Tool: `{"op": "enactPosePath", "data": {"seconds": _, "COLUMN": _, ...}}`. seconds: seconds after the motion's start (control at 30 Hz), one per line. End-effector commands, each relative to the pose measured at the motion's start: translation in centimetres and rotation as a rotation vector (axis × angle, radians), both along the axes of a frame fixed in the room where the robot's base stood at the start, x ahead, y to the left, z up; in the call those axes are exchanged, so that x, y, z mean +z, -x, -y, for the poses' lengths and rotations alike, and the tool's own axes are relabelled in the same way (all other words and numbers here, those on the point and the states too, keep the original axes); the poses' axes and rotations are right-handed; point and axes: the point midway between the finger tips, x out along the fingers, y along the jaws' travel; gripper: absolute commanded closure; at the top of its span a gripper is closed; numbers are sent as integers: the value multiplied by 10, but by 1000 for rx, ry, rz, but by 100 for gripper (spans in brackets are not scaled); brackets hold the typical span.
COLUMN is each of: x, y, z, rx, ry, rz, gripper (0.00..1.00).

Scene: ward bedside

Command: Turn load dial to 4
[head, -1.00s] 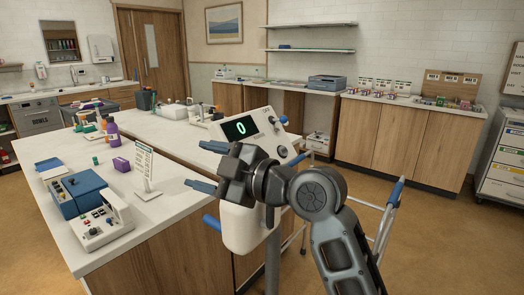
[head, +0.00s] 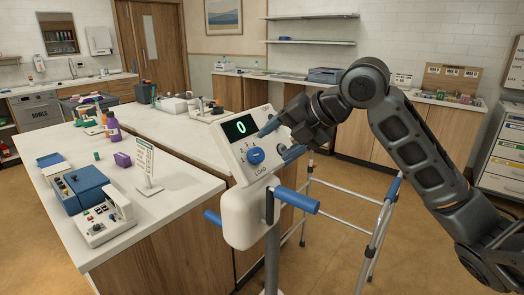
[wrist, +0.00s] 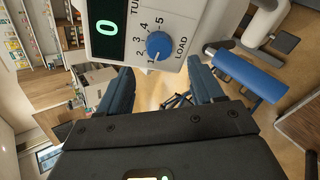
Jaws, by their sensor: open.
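The load dial (head: 256,155) is a round blue knob on the sloped face of a white console (head: 238,213), above the word LOAD. In the wrist view the dial (wrist: 159,46) has the numbers 1 to 5 around it, and its pale mark appears to point near 1. The console's display (head: 240,127) reads 0. My gripper (head: 274,144) is open and empty, with its blue fingers just right of the dial in the head view. In the wrist view the fingers (wrist: 161,72) stand either side of the dial's line, apart from it.
A blue handle (head: 297,200) sticks out below the console. A walking frame (head: 350,208) stands at the right. The white counter (head: 160,203) on the left holds a blue-and-white device (head: 82,192) and a sign stand (head: 145,163). Open floor lies to the right.

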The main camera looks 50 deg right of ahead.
Motion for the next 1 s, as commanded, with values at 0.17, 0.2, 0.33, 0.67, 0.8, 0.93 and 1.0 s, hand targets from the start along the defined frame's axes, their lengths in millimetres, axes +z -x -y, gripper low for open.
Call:
{"op": "enactPosePath", "data": {"seconds": 0.17, "x": -17, "y": -21, "z": -2, "rx": -1, "ry": -6, "rz": -1, "gripper": 34}}
{"op": "enactPosePath", "data": {"seconds": 0.2, "x": -22, "y": -26, "z": -3, "rx": -1, "ry": -3, "rz": -1, "gripper": 34}}
{"op": "enactPosePath", "data": {"seconds": 0.33, "x": -32, "y": -38, "z": -4, "rx": 0, "ry": -4, "rz": 0, "gripper": 34}}
{"op": "enactPosePath", "data": {"seconds": 0.67, "x": -42, "y": -47, "z": -5, "rx": -2, "ry": -2, "rz": 2, "gripper": 34}}
{"op": "enactPosePath", "data": {"seconds": 0.8, "x": -41, "y": -47, "z": -5, "rx": -2, "ry": -2, "rz": 2, "gripper": 37}}
{"op": "enactPosePath", "data": {"seconds": 0.93, "x": -41, "y": -47, "z": -5, "rx": -2, "ry": -2, "rz": 2, "gripper": 49}}
{"op": "enactPosePath", "data": {"seconds": 1.0, "x": -41, "y": -46, "z": -5, "rx": -2, "ry": -2, "rz": 2, "gripper": 56}}
